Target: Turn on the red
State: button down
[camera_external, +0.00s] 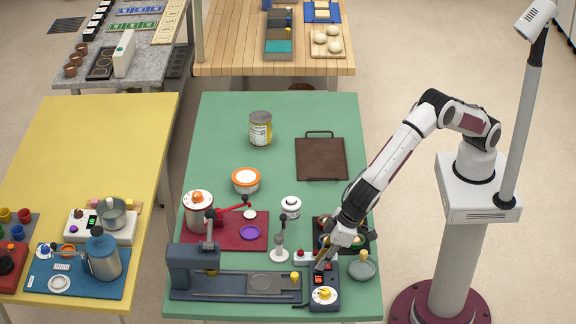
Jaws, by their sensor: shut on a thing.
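A small dark control box (331,301) stands at the front edge of the green table, with an orange-red switch (319,280) on its upper part and a yellow-and-white dial below. My gripper (321,268) points down at the upper end of this box, right at the red switch. Its fingers look closed together on the switch, but the contact is small and partly hidden by the fingers. A white box with a red button (300,254) lies just left of my gripper. The setting of the red switch is too small to tell.
A dark press-like machine (194,266) stands left of the control box. A brown board (321,160) and a can (260,128) are farther back, with clear green table between.

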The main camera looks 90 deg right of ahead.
aim_at(364, 253)
jog(key=shift+w+d+g, duration=0.1)
jog(key=shift+w+g, duration=0.1)
jog(key=shift+g, duration=0.1)
jog(key=shift+f+g, duration=0.1)
jog(key=shift+g, duration=0.2)
dwell(0.3)
jog(key=c, duration=1.9)
grip_release()
jog(key=shift+v, duration=1.65)
jog(key=shift+s+f, duration=0.15)
jog(key=shift+s, duration=5.8)
